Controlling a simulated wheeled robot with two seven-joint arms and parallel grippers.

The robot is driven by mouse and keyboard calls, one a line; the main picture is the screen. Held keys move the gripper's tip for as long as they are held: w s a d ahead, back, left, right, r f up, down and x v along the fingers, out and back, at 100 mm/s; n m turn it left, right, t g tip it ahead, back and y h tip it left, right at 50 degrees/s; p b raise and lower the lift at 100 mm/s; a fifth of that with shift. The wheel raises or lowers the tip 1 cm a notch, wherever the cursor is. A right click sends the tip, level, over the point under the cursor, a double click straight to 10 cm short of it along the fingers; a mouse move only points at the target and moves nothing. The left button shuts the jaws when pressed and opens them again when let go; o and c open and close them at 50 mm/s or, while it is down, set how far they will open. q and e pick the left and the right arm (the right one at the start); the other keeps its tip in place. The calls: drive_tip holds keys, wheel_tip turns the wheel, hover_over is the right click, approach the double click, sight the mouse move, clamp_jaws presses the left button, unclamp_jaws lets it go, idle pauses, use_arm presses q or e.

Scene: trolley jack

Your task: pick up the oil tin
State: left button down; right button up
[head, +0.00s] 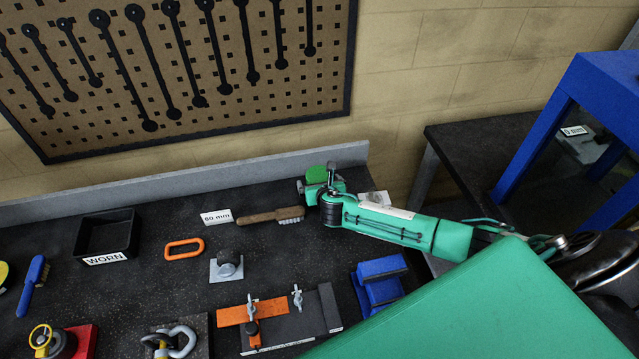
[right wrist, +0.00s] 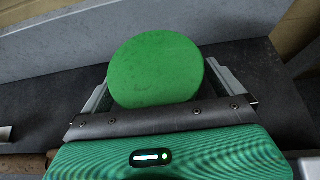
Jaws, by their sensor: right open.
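The oil tin shows as a green round top (right wrist: 155,68) in the right wrist view. In the head view a small part of the green tin (head: 316,175) shows at the back of the bench, by the end of my right arm. My right gripper (head: 320,180) is open, with one finger on either side of the tin. Whether the fingers touch it I cannot tell. The tin's lower part is hidden behind the gripper. My left gripper is not in view.
A wooden-handled brush (head: 270,216) lies just left of the gripper, beside a "60 mm" label (head: 217,216). A grey upstand (head: 200,187) runs behind the bench. Blue blocks (head: 379,283), an orange ring (head: 184,248) and a black "WORN" tray (head: 108,234) stand nearer.

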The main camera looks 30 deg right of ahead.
drive_tip(key=c, duration=1.3)
drive_tip(key=shift+r, duration=0.15)
